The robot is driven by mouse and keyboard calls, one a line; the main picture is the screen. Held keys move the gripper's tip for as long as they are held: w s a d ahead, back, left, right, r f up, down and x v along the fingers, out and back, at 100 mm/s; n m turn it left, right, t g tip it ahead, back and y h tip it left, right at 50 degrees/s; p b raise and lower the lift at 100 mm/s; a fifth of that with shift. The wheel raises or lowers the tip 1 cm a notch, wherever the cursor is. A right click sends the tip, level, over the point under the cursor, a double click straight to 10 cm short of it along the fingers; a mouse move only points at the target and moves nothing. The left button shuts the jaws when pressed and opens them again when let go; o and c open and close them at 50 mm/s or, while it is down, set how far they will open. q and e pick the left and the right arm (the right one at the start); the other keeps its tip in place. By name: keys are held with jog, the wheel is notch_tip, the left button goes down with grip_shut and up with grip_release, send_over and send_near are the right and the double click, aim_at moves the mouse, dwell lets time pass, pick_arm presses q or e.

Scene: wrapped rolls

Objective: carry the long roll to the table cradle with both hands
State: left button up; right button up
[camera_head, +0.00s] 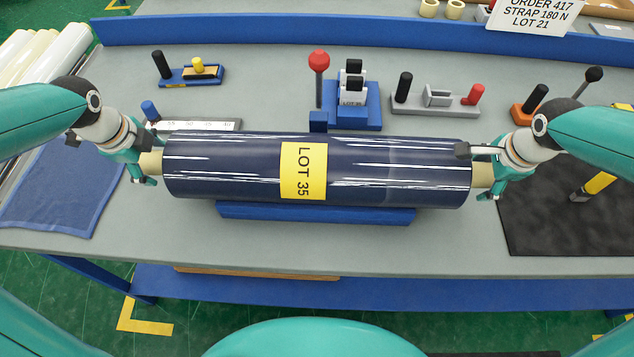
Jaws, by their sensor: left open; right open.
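The long roll (400,172) is wrapped in shiny dark blue film with a yellow "LOT 35" label and pale core ends. It lies level, left to right, over the blue table cradle (316,214). The cradle shows below its front side and at a small block behind it; whether the roll touches it is hidden. My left gripper (146,164) is open at the roll's left core end. My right gripper (484,174) is open at the right core end. The exact gap between fingers and cores is hard to see.
Behind the roll stand a ruler block (200,125), a blue fixture with a red knob (319,61), and a grey tool holder (435,104). A blue cloth (65,190) lies left, a black mat (560,220) right. The table's front strip is clear.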

jog(key=shift+r, duration=0.35)
pick_arm(q)
jog(key=v, duration=1.1)
pick_arm(e)
jog(key=v, duration=1.1)
jog(key=shift+s+r, duration=0.1)
jog(key=shift+s, duration=0.05)
